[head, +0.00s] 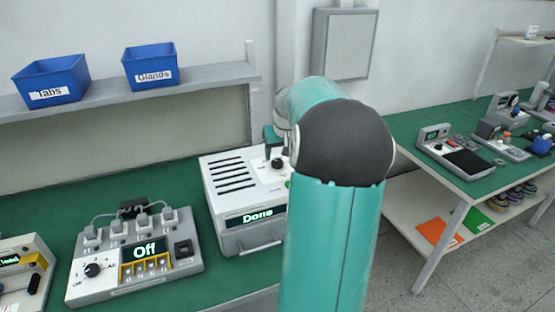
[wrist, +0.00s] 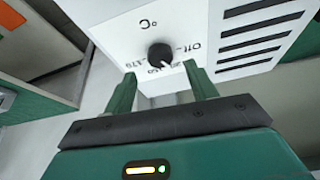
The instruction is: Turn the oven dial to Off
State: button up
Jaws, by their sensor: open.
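The oven (head: 245,200) is a white box with vent slots on top and a lit display reading "Done". Its black round dial (head: 277,162) sits on the top panel, partly beside my arm. In the wrist view the dial (wrist: 160,55) has a white pointer mark toward the lower right, on the side of the small numbers. My arm hides the oven's right side in the head view.
A grey device (head: 135,255) with an "Off" display and its own knob stands left of the oven. Blue bins (head: 150,66) sit on the shelf behind. A second bench (head: 480,165) with several devices is at the right.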

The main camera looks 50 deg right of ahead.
aim_at(278, 162)
jog(key=shift+x, duration=2.2)
jog(key=shift+w, duration=0.1)
jog(key=c, duration=1)
jog(key=shift+n, duration=0.4)
jog(key=n+y, duration=0.1)
jog(key=n, duration=0.1)
jog(key=n+t, duration=0.1)
jog(key=n, duration=0.1)
jog(key=shift+d+y, duration=0.2)
jog(key=shift+y, duration=0.2)
jog(key=n+y, duration=0.1)
jog(key=n, duration=0.4)
jog(key=shift+d+y, duration=0.1)
jog(key=shift+y, duration=0.3)
